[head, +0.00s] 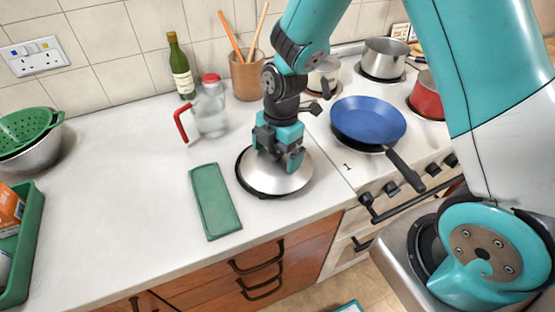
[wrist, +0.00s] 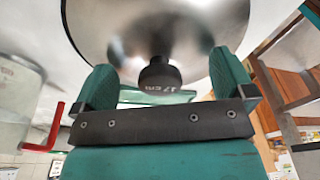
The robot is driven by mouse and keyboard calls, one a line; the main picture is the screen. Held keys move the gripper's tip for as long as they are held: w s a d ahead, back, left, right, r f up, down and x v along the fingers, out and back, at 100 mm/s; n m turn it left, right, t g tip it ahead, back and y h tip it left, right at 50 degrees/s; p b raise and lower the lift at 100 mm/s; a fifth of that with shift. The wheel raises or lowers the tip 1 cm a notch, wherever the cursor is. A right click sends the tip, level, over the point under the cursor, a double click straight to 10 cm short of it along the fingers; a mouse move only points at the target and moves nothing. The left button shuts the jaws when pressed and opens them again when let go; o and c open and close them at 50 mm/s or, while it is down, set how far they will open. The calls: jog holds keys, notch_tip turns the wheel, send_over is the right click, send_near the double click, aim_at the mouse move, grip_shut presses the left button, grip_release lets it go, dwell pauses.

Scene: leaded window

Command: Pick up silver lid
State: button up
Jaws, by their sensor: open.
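The silver lid (head: 266,180) is a round, shiny dome lying on the white counter near its front edge, left of the stove. In the wrist view the lid (wrist: 197,35) fills the upper middle, with its black knob (wrist: 160,76) between my two fingers. My gripper (head: 281,158) is right over the lid in the head view and hides its knob there. In the wrist view my gripper (wrist: 165,85) is open, with a finger on each side of the knob and visible gaps between.
A folded green cloth (head: 215,201) lies left of the lid. A glass jug (head: 208,110) with a red handle stands behind. A blue pan (head: 369,121) sits on the stove, its handle pointing to the front right. The left counter is largely clear.

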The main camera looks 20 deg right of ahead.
jog(key=shift+s, duration=0.1)
jog(key=c, duration=1.5)
jog(key=shift+f, duration=0.1)
jog(key=shift+s, duration=0.1)
jog(key=shift+c, duration=0.3)
